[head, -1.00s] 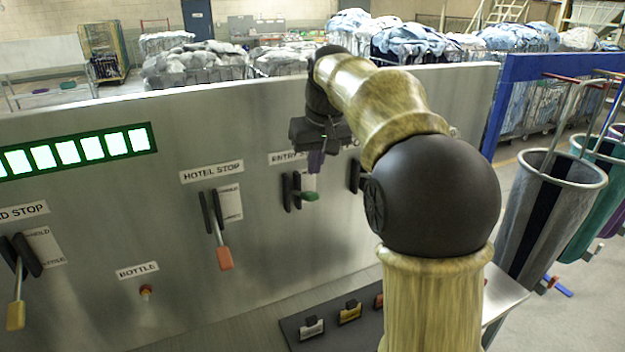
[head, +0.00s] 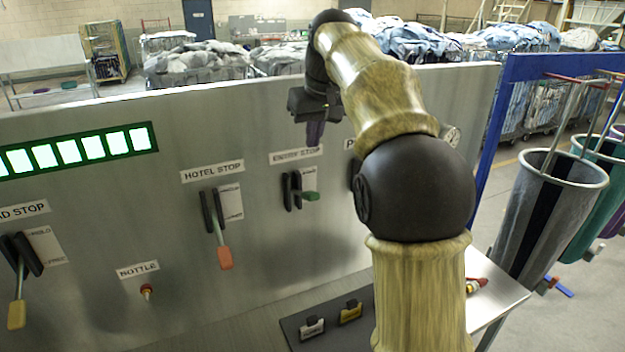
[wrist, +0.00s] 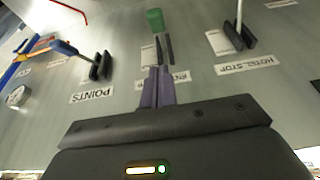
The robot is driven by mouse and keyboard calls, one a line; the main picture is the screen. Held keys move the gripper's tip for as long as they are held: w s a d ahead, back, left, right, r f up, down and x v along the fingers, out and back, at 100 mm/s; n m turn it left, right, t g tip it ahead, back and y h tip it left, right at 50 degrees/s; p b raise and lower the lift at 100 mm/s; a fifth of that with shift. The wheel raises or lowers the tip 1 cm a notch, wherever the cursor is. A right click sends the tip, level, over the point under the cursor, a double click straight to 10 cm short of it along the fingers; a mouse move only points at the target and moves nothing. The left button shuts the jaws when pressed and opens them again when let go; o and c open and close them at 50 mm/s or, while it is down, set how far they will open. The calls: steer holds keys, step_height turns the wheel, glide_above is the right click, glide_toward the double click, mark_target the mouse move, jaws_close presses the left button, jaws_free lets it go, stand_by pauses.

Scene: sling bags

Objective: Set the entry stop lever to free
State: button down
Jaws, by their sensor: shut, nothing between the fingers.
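The entry stop lever (head: 310,196) has a green grip and a dark slotted mount on the upright metal panel, below the ENTRY STOP label (head: 295,155). Its grip juts out from the mount, roughly level, unlike the hotel stop handle, which hangs down. The small plate beside it is partly hidden and unreadable. In the wrist view, the green grip (wrist: 155,20) is beyond the fingertips. My gripper (head: 314,145) is above the lever, in front of the label, apart from the grip. In the wrist view, its purple fingers (wrist: 158,70) are together and empty.
The hotel stop lever (head: 224,257) with a red grip is to the left; the points lever (wrist: 100,66) is on the other side, mostly behind my arm in the head view. The bottle knob (head: 147,291) is low on the panel.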

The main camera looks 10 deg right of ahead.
steer(key=p, duration=0.1)
glide_above(310, 192)
steer(key=w, duration=0.1)
step_height(310, 192, down, 7)
steer(key=shift+f, duration=0.1)
steer(key=shift+s+d+f, duration=0.1)
steer(key=shift+s+f, duration=0.15)
steer(key=shift+f, duration=0.3)
steer(key=shift+s+f, duration=0.2)
steer(key=shift+f, duration=0.3)
steer(key=shift+s+d+f+p, duration=0.1)
steer(key=shift+s+f+p, duration=0.1)
steer(key=shift+f, duration=0.2)
steer(key=shift+s+f+p, duration=0.1)
steer(key=shift+f+p, duration=0.1)
steer(key=shift+f, duration=0.2)
steer(key=shift+s+f+b, duration=0.1)
steer(key=shift+f+b, duration=0.15)
steer(key=shift+b, duration=0.3)
